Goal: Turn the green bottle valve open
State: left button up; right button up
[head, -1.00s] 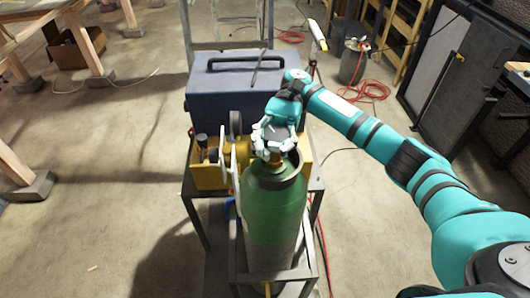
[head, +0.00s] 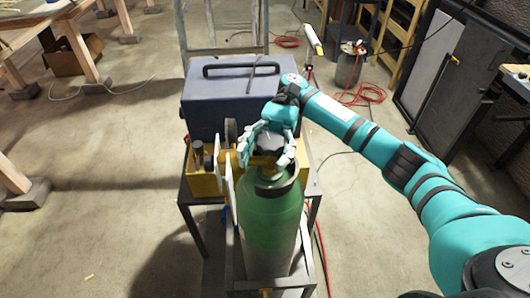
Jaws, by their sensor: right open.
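The green bottle (head: 269,222) stands upright in a metal frame cart, in the middle of the head view. My left gripper is not in view.
A blue toolbox (head: 232,98) with a black handle stands on the cart (head: 187,192) behind the bottle. A yellow device (head: 205,181) sits left of the valve. Red hose (head: 366,95) lies on the floor at the back right.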

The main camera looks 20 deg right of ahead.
notch_tip(320, 180, up, 10)
dwell(0.4)
jog(key=shift+f, duration=0.1)
